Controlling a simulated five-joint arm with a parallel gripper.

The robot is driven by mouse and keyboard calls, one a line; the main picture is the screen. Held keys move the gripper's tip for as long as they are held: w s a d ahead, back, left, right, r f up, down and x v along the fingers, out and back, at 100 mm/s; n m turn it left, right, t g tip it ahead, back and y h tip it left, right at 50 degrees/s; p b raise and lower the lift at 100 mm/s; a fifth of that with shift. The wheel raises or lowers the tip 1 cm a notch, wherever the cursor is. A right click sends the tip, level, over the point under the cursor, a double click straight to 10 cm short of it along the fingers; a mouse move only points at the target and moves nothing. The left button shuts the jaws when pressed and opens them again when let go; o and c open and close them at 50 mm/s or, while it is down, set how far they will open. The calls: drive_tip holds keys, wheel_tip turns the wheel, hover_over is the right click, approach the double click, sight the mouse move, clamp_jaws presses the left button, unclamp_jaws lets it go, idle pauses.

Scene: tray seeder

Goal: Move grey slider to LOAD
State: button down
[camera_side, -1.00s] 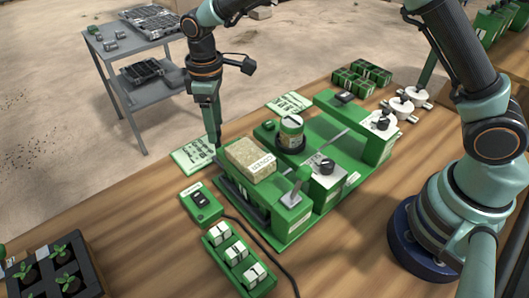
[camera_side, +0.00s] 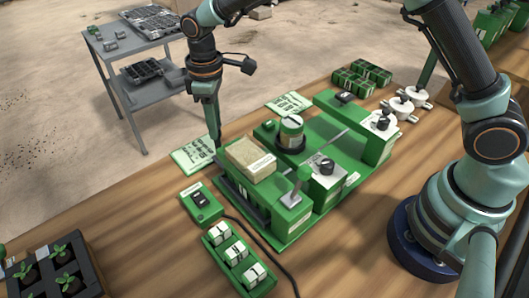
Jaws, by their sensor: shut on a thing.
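The green seeder (camera_side: 288,236) stands on the wooden bench. My gripper (camera_side: 217,146) points straight down at its left back corner, just left of and behind the tan box. The gripper is shut; its fingertips meet at the end of the dark grey slider (camera_side: 240,194) along the seeder's left side. The piece between the fingers is too small to make out. The box (camera_side: 250,158) on top of the seeder hides part of this area. I cannot read a LOAD mark from here.
A switch box (camera_side: 202,203) with a cable and a green tray (camera_side: 266,287) of white blocks lie in front. Printed cards (camera_side: 193,153) lie behind.

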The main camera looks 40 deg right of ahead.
drive_tip(key=shift+d+r, duration=0.1)
idle(0.7)
drive_tip(key=d, duration=2)
drive_tip(key=shift+a, duration=0.1)
drive_tip(key=c, duration=0.6)
unclamp_jaws()
drive_tip(key=shift+c, duration=0.2)
wheel_tip(320, 180, up, 12)
